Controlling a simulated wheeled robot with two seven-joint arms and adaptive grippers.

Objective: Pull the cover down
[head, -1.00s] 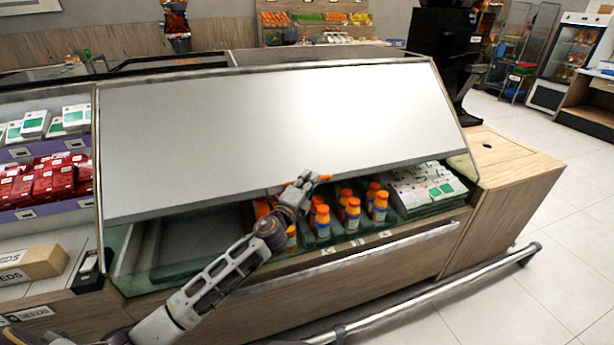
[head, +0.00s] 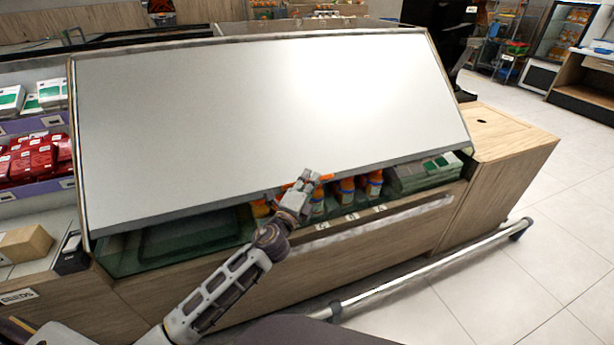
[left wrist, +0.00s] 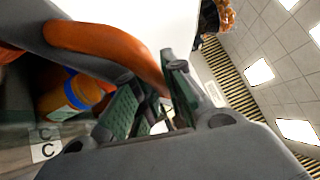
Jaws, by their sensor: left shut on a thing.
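The white cover (head: 250,120) slopes over the front of the display case and hangs partly down, with a gap under its lower edge. An orange handle sits at that edge in the head view (head: 293,184); it also shows as a thick curved bar in the left wrist view (left wrist: 110,50). My left gripper (head: 303,186) is at the handle, shut on it, with its green-padded fingers (left wrist: 148,100) around the bar's end. The right gripper is not in view.
Orange-capped bottles (head: 346,188) and white-green boxes (head: 425,172) stand in the case below the cover. A metal rail (head: 420,268) runs low along the front. Red packs (head: 35,160) fill shelves at left. Floor at right is clear.

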